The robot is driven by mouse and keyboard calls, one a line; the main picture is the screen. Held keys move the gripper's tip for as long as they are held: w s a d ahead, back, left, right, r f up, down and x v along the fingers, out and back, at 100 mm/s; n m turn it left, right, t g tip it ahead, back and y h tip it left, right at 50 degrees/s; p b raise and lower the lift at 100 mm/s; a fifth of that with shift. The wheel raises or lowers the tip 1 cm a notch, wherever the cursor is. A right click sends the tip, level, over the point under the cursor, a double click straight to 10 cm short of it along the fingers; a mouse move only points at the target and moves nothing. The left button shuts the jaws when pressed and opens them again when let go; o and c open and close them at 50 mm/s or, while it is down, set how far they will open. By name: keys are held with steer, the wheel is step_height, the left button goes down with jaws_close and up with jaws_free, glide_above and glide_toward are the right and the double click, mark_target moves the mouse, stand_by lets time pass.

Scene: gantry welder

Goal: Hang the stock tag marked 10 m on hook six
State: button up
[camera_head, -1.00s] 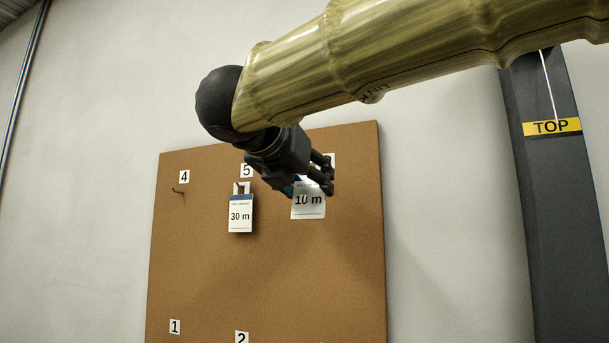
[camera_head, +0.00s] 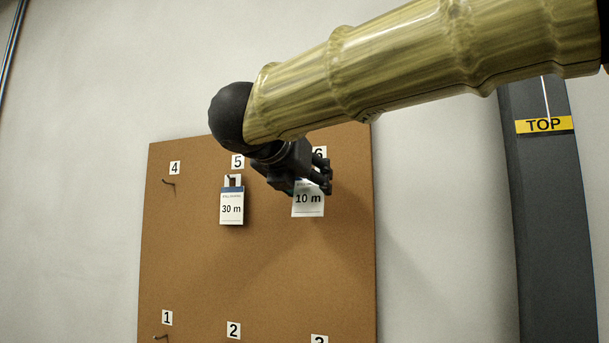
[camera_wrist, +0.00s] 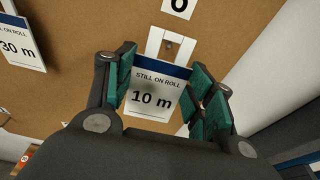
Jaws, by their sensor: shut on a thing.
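The 10 m stock tag (camera_head: 308,208) is white with a blue band and hangs upright in front of the board, below the label 6 (camera_head: 320,152). My gripper (camera_head: 322,178) is shut on it and covers its upper part in the head view. In the wrist view, the tag (camera_wrist: 151,98) sits between the green finger pads of my gripper (camera_wrist: 163,70). Its pale top loop frames a small dark spot, seemingly hook six (camera_wrist: 168,44). I cannot tell whether the hook passes through the loop. Hook six is hidden in the head view.
The 30 m tag (camera_head: 232,208) hangs under label 5, left of my gripper. The hook under label 4 (camera_head: 168,183) is bare. The brown board (camera_head: 230,275) has lower labels 1, 2 and 3. A dark column (camera_head: 555,210) marked TOP stands at the right.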

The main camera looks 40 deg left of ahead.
steer(key=shift+p+x, duration=0.6)
steer(key=shift+x, duration=0.35)
steer(key=shift+w+a+f+b, duration=0.15)
steer(key=shift+w+f+b, duration=0.15)
steer(key=shift+w+b, duration=0.4)
steer(key=shift+s, duration=0.1)
steer(key=o, duration=1.2)
steer(key=v, duration=1.2)
